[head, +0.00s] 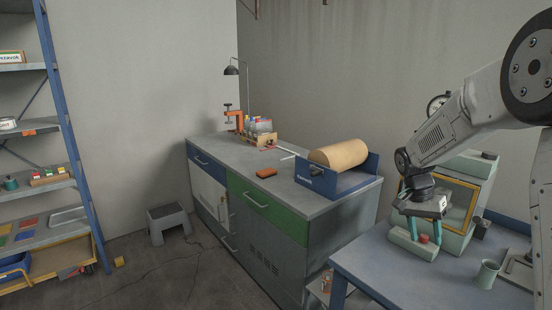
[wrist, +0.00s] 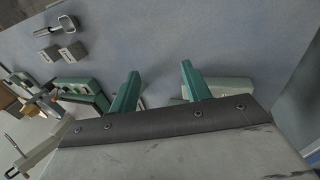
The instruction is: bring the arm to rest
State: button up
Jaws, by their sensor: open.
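My gripper (head: 425,232) hangs over the blue-grey bench (head: 375,262) at the right of the head view, with its two teal fingers pointing down. In the wrist view the gripper (wrist: 160,70) is open, its fingertips well apart, with only bare bench top visible between them. A pale green device (head: 413,246) with a red knob (head: 423,239) shows at the fingers in the head view. I cannot tell whether the fingers touch it. My arm reaches in from the right edge.
A pale green cabinet with a yellow-framed front (head: 455,205) stands close behind my gripper. A mug (head: 487,274) is at the right. In the wrist view, a padlock (wrist: 66,23) and small grey blocks (wrist: 72,52) lie at upper left. The bench's front left is clear.

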jog(key=s+a+r+n+t+y, duration=0.1)
jog(key=s+a+r+n, duration=0.2)
jog(key=s, duration=0.8)
jog(key=s+a+r+n+t+y, duration=0.1)
jog(key=s+a+r+n, duration=0.2)
jog(key=s, duration=0.8)
jog(key=s+a+r+n+t, duration=0.1)
jog(key=s+a+r+n, duration=0.2)
jog(key=s, duration=0.8)
jog(key=a+r, duration=0.2)
jog(key=a, duration=0.2)
jog(key=shift+s+r+n+y, duration=0.3)
jog(key=shift+s+n+y, duration=0.05)
jog(key=shift+n+y, duration=0.05)
jog(key=shift+s+a+r+t, duration=0.1)
jog(key=shift+a+r+t, duration=0.2)
jog(key=shift+r+t, duration=0.2)
jog(key=shift+c, duration=0.3)
